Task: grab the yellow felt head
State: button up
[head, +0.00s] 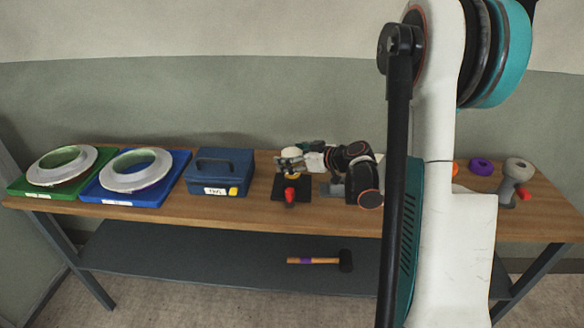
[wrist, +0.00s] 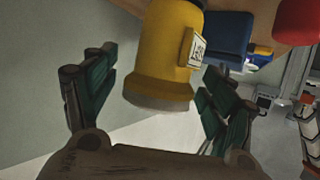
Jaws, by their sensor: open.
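The yellow felt head (wrist: 165,55) is a yellow cylinder with a pale grey end and a white label on its side. In the wrist view it lies between the two dark green fingers of my gripper (wrist: 152,100), with gaps visible on both sides. My gripper is open and holds nothing. In the head view my gripper (head: 284,164) is at the head's pale round top (head: 291,151), above a dark base on the bench. My fingers hide most of the head there.
A red knob (head: 290,194) stands just in front. A blue box (head: 220,170) is to the left, beyond it blue (head: 180,168) and green (head: 22,186) trays with ring moulds. A purple ring (head: 481,166) and a grey tool (head: 517,176) stand right. A hammer (head: 318,261) lies on the lower shelf.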

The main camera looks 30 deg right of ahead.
jog(key=c, duration=1.4)
jog(key=shift+r, duration=0.1)
